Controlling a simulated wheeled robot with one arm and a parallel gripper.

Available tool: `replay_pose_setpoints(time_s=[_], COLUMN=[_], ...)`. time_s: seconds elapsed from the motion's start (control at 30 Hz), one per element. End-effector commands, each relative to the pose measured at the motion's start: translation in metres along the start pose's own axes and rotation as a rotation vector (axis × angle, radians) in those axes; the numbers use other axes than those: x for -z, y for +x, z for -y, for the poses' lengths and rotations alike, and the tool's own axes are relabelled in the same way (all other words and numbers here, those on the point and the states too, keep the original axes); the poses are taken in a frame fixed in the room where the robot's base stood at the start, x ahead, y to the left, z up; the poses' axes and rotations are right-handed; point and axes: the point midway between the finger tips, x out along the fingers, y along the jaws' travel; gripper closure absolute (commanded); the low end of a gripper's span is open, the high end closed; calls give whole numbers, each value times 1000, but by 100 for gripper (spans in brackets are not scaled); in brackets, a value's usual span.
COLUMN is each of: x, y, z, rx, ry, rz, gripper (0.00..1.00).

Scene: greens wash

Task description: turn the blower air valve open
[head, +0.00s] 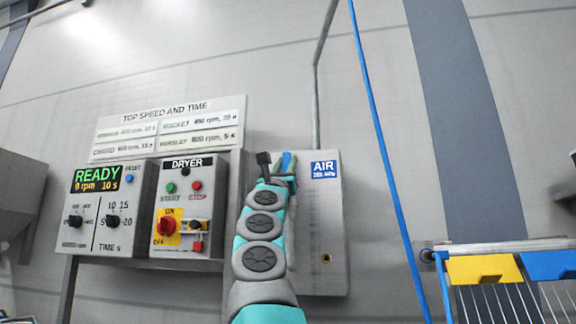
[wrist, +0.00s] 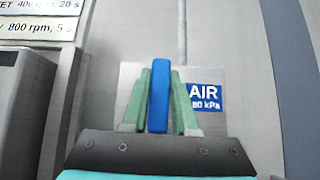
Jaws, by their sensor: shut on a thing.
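The blue air valve handle (wrist: 159,98) stands upright in the wrist view, in front of the grey air box (wrist: 130,84). My gripper (wrist: 160,74) has one green finger on each side of the handle and is shut on it. In the head view my gripper (head: 283,166) is at the upper left part of the air box (head: 325,222), beside the blue AIR label (head: 324,169). A little of the blue handle (head: 286,161) shows there. My arm hides the left part of the box, and the valve body is hidden.
The dryer panel (head: 190,208) with its red knob and the READY panel (head: 104,214) stand left of my arm. A blue hose (head: 385,150) hangs to the right. A rack (head: 505,300) with yellow and blue tags is at the lower right.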

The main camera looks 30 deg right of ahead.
Motion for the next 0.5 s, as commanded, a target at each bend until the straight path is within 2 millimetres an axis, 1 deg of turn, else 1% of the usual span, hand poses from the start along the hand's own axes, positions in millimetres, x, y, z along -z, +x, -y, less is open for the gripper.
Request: replay_pose_setpoints(time_s=[0.03,0.47,0.5], x=[-2,0,0], y=[0,0,0], z=[-1,-1,-1], rx=[-5,-13,-12], ry=[-3,-14,-14], rz=[3,1,1], gripper=[100,100,69])
